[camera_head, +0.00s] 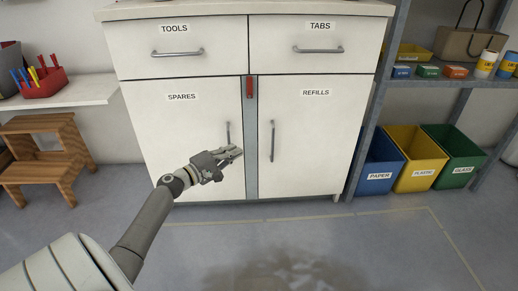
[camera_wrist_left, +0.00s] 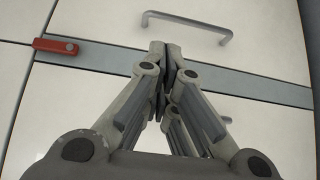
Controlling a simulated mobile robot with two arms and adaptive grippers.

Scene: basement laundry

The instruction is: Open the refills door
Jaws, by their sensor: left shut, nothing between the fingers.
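The refills door (camera_head: 310,130) is the lower right door of the white cabinet, labelled REFILLS, and it looks closed. Its grey vertical bar handle (camera_head: 272,141) is near the door's left edge; a bar handle also shows at the top of the left wrist view (camera_wrist_left: 187,25). My left gripper (camera_head: 238,151) is shut and empty, in front of the spares door (camera_head: 180,125) near the grey centre strip, left of the refills handle and apart from it. In the left wrist view its fingers (camera_wrist_left: 165,50) meet over the strip. My right gripper is not in view.
A red latch (camera_head: 250,87) sits on the centre strip (camera_head: 251,150), above the gripper. The TOOLS and TABS drawers are shut above. A wooden step stool (camera_head: 40,155) stands at left. Paper (camera_head: 380,165), plastic and glass bins stand at right. The floor before the cabinet is clear.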

